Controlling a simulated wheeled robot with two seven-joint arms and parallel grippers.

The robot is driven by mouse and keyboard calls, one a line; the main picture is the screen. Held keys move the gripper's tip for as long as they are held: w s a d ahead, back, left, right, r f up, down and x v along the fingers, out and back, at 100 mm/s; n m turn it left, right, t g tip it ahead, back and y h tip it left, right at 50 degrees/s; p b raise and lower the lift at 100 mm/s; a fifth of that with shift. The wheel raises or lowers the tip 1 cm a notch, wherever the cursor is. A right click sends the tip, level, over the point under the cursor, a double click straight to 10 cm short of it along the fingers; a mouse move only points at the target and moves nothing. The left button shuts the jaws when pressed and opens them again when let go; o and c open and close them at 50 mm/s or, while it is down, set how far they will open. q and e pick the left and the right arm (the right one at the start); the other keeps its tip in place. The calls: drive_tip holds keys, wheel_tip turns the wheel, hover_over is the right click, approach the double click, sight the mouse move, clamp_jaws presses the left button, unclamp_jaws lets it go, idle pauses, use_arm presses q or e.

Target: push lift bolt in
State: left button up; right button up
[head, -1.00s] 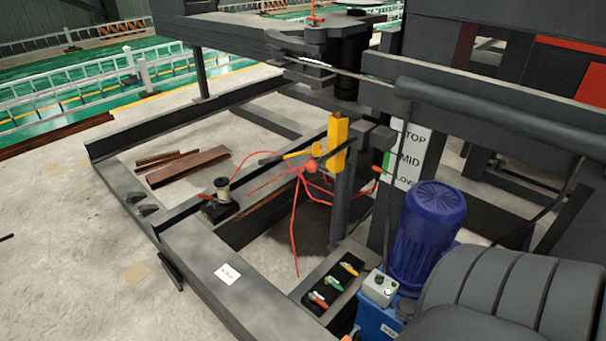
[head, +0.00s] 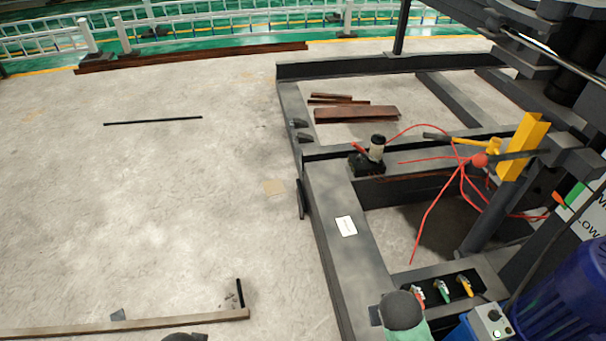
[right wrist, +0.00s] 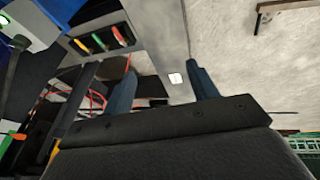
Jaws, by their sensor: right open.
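In the head view a yellow upright bracket (head: 522,146) stands on the frame at the right. A yellow-handled bar (head: 462,140) points left from beside it, near a red knob (head: 480,160). I cannot tell for sure which of these parts is the lift bolt, or how far in it sits. In the right wrist view my right gripper (right wrist: 162,88) is open, its two blue-grey fingers wide apart with nothing between them. It is apart from the bracket. My left gripper is not in view.
A steel frame (head: 335,255) with a white label (head: 346,226) fills the right side. Coloured levers (head: 442,290), a grey button box (head: 491,322) and a blue motor (head: 565,300) are at lower right. Red hoses (head: 437,207) hang near the bracket. The concrete floor at left is mostly clear.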

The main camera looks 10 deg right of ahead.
drive_tip(key=w+d+r+m+h, duration=0.3)
drive_tip(key=w+d+m+h, duration=0.1)
drive_tip(key=w+d, duration=0.5)
drive_tip(key=m+g+h, duration=0.6)
drive_tip(key=m+h, duration=0.6)
drive_tip(key=m, duration=0.1)
approach(486, 160)
drive_tip(key=d+f, duration=0.1)
drive_tip(key=d, duration=0.3)
drive_tip(key=shift+w+d, duration=0.1)
drive_tip(key=shift+w, duration=0.4)
use_arm(q)
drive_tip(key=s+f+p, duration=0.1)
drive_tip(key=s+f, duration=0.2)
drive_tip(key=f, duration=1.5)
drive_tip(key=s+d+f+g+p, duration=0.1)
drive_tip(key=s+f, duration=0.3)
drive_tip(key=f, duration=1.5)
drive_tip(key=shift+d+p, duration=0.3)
drive_tip(key=shift+p, duration=0.45)
use_arm(e)
drive_tip(key=d, duration=0.7)
drive_tip(key=shift+s+f, duration=0.15)
drive_tip(key=shift+s, duration=0.25)
